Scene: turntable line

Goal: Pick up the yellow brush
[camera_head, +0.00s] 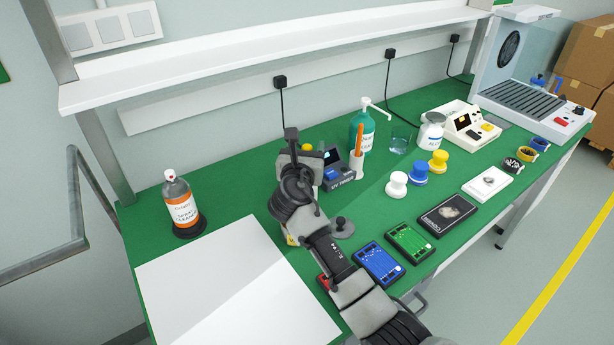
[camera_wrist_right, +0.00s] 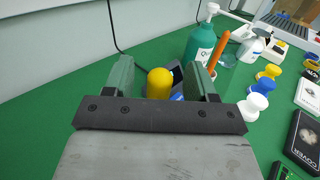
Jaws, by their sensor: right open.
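A rounded yellow top, which appears to be the yellow brush (camera_wrist_right: 159,83), shows between my fingers in the right wrist view. In the head view only a small yellow part (camera_head: 307,147) shows beside my gripper; the rest is hidden behind it. My right gripper (camera_wrist_right: 162,80) is open, with one green-padded finger on each side of the yellow top in the picture. I cannot tell whether the top is between the fingers or beyond them. In the head view my right gripper (camera_head: 306,158) is over the back middle of the green table. My left gripper is not in view.
A dark device (camera_head: 332,176), an orange-handled tool (camera_head: 359,138) and a green pump bottle (camera_head: 361,132) stand close to the right. A spray bottle (camera_head: 181,203) stands left. A white sheet (camera_head: 225,290) covers the front left. A white shelf (camera_head: 250,55) overhangs the back.

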